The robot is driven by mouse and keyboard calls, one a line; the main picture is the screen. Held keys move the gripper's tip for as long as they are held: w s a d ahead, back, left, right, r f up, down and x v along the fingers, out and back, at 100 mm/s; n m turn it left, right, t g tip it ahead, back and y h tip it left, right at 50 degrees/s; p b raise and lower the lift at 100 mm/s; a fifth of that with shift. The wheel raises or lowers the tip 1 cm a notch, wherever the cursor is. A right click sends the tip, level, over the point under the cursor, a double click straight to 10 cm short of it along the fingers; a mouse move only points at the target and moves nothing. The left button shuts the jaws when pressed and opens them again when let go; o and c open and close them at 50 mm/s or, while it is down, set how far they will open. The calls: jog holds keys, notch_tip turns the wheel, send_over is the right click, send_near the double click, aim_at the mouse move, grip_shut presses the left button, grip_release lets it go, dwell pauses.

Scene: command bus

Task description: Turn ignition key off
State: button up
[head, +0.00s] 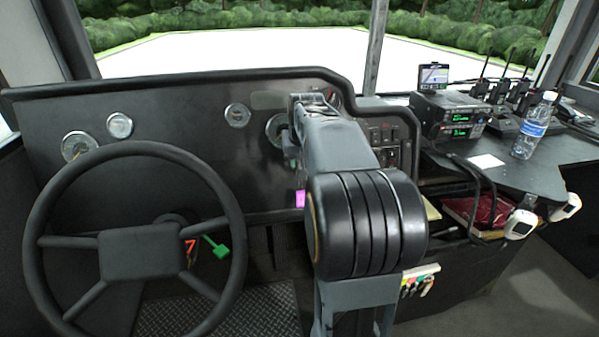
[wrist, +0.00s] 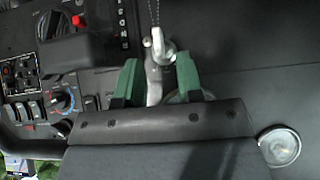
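The ignition key (wrist: 155,77) shows in the wrist view as a grey metal piece on the dark dashboard panel, with a ring (wrist: 168,50) and a thin chain running to the top edge. My gripper (wrist: 157,60) has green finger pads on either side of the key, with a visible gap around it; it looks open. Whether a pad touches the key cannot be told. In the head view my gripper (head: 291,152) is at the dashboard, largely hidden by my arm. A pink tag (head: 300,198) hangs just below it; the key itself is hidden there.
The steering wheel (head: 137,245) stands at the left, with a green-handled lever (head: 216,246) beside it. Gauges line the dashboard (head: 180,140). Radios (head: 450,118) and a water bottle (head: 533,125) are on the right console. Switches (wrist: 30,110) lie left in the wrist view.

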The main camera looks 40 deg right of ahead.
jog(key=shift+b+x, duration=0.4)
jog(key=shift+x, duration=1.5)
jog(key=shift+c, duration=0.4)
grip_shut()
